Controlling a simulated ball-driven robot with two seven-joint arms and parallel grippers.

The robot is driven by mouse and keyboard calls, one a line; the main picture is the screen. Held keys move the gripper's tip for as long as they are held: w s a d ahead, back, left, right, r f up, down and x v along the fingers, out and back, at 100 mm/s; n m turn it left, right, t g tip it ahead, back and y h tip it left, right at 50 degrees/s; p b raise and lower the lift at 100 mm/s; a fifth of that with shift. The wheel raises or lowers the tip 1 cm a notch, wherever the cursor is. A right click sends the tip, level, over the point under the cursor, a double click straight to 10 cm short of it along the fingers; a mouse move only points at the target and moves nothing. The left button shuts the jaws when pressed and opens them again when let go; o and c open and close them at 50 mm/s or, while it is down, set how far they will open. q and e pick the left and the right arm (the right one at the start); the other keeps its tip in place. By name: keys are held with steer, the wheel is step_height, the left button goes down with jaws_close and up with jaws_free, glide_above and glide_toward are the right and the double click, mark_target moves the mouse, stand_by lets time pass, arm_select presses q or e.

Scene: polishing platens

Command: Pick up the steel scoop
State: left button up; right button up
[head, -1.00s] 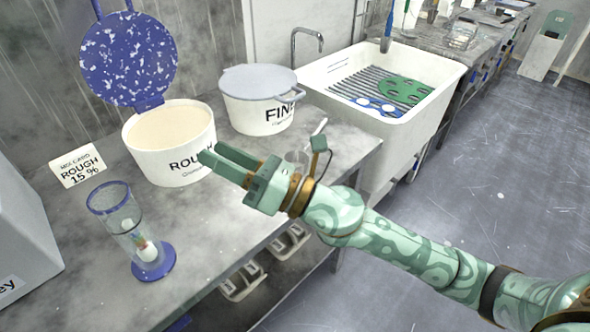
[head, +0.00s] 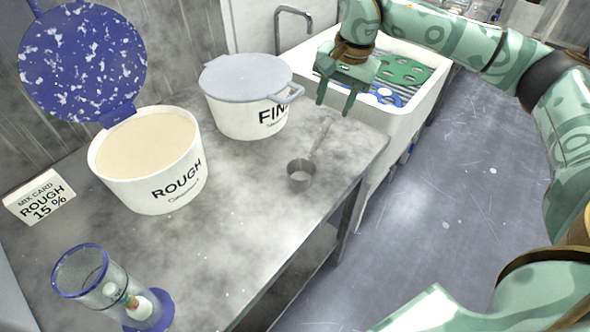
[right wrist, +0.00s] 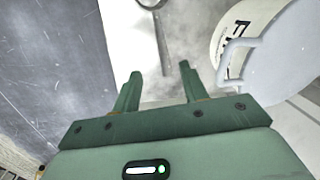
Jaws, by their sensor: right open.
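The steel scoop (head: 299,176) lies on the grey bench near its front edge. Its round cup is toward me and its thin handle points back toward the sink. My right gripper (head: 334,108) is open and empty, fingers pointing down, near the far end of the handle. In the right wrist view the scoop (right wrist: 162,42) shows at the top, and its handle runs toward the gap between the open fingers (right wrist: 160,70). I see no contact with the handle. My left gripper is not in view.
An open ROUGH tub (head: 150,185) with its blue speckled lid (head: 82,60) raised stands at left. A lidded FINE tub (head: 245,115) stands behind the scoop. A white sink (head: 410,125) is at back right. A clear cylinder (head: 85,275) and a mix card (head: 40,197) are at left.

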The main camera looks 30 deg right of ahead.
steer(key=b, duration=0.2)
glide_above(321, 135)
steer(key=s, duration=0.2)
step_height(321, 135, down, 5)
steer(key=f, duration=0.1)
steer(key=w+f, duration=0.1)
steer(key=f, duration=0.1)
steer(key=shift+w+f, duration=0.2)
steer(key=shift+w, duration=0.05)
steer(key=shift+s+f+b, duration=0.1)
steer(key=shift+f+b, duration=0.2)
steer(key=shift+f, duration=0.4)
steer(key=f+b, duration=0.1)
steer(key=f, duration=0.1)
steer(key=w+f+b, duration=0.1)
steer(key=f, duration=0.1)
steer(key=shift+w+a+f, duration=0.1)
steer(key=shift+a+f, duration=0.1)
steer(key=shift+f, duration=0.1)
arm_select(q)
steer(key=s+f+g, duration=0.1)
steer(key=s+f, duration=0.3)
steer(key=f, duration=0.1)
arm_select(e)
steer(key=shift+r, duration=0.2)
jaws_close()
